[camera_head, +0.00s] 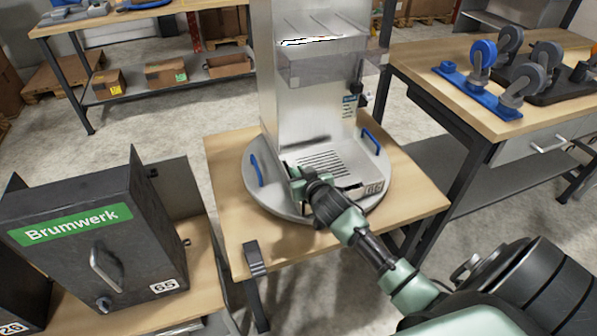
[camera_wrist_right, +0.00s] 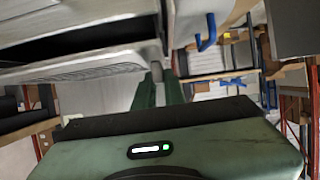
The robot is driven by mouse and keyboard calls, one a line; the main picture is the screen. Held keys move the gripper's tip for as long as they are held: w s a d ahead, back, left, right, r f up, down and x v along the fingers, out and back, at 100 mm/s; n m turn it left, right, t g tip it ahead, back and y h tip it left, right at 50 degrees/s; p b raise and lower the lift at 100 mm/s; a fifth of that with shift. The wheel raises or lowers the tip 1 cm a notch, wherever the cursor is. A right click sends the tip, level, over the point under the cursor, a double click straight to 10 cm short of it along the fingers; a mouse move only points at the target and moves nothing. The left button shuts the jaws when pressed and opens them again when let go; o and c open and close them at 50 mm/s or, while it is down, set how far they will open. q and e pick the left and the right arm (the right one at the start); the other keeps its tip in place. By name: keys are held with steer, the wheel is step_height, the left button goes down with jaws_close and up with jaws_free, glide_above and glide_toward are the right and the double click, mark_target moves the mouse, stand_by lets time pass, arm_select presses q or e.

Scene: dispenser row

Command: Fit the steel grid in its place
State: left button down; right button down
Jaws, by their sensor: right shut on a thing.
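The steel grid (camera_head: 322,163) is a flat grey slotted plate at the foot of the tall steel dispenser (camera_head: 310,95). My right gripper (camera_head: 293,172) is at the grid's left edge and shut on it. In the right wrist view the green fingers (camera_wrist_right: 158,88) close at the end of the grey slotted plate (camera_wrist_right: 85,70), with a dark gap above it. My arm hides part of the front of the dispenser's base. I cannot tell whether the grid lies flush in its recess. My left gripper is not in view.
The dispenser stands on a round grey plate (camera_head: 262,198) with blue handles (camera_head: 371,142), on a wooden table (camera_head: 232,160). A black Brumwerk box (camera_head: 90,240) stands at the left. Castor wheels (camera_head: 483,60) lie on the right bench.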

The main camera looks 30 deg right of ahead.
steer(key=shift+f+b, duration=0.55)
steer(key=shift+f, duration=0.25)
steer(key=c, duration=1.4)
jaws_free()
